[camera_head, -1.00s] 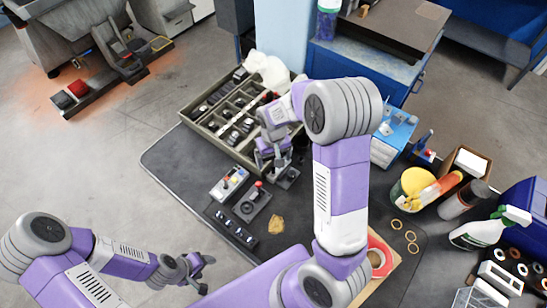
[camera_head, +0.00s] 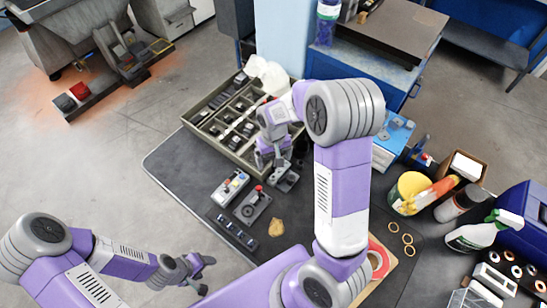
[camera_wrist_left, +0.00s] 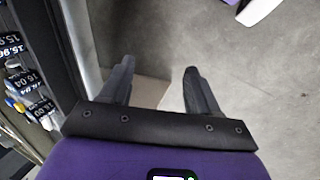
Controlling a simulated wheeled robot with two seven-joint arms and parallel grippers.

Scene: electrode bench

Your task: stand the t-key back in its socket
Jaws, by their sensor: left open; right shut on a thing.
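My right gripper (camera_head: 275,158) is over the dark mat, beside the front right corner of the compartment tray. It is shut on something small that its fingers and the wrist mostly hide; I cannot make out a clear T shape. A small grey metal block (camera_head: 285,181) shows right below these fingers; I cannot tell whether it touches what they hold, and no socket hole is clear. My left gripper (camera_head: 198,275) is open and empty, off the mat's left front edge. Its two spread fingers show in the left wrist view (camera_wrist_left: 158,76) over bare floor.
The compartment tray (camera_head: 250,160) holds dark parts. A button box (camera_head: 229,187), a red-knobbed plate (camera_head: 252,206) and a black strip (camera_head: 233,231) lie on the mat (camera_head: 180,165). A yellow tub (camera_head: 409,190) and spray bottle (camera_head: 478,236) stand right. The mat's left part is clear.

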